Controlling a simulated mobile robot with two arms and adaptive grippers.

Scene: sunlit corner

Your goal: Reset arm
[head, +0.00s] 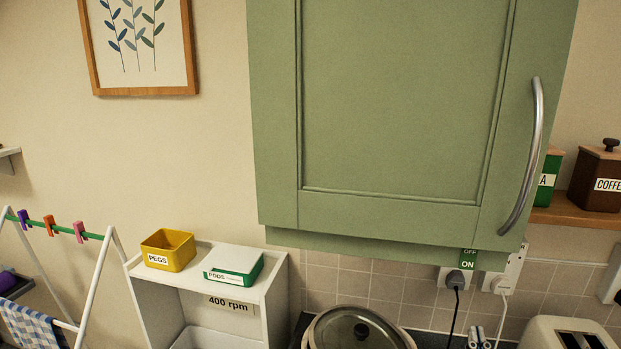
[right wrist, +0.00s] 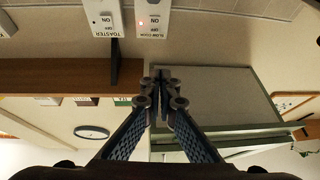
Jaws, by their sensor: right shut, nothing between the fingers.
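My right gripper (right wrist: 162,88) is shut and empty in the right wrist view, its fingertips together. In the head view its fingertips (head: 478,338) just show at the bottom edge, below the wall sockets. The rest of the right arm is out of the head view. My left gripper is in neither view.
A green wall cabinet (head: 390,100) with a curved metal handle hangs close ahead. Below are a lidded slow cooker (head: 358,332), a toaster (head: 568,334) and sockets with cords (head: 456,280). A yellow PEGS box (head: 168,250) and a PODS box (head: 234,264) stand at left, beside a drying rack (head: 95,285).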

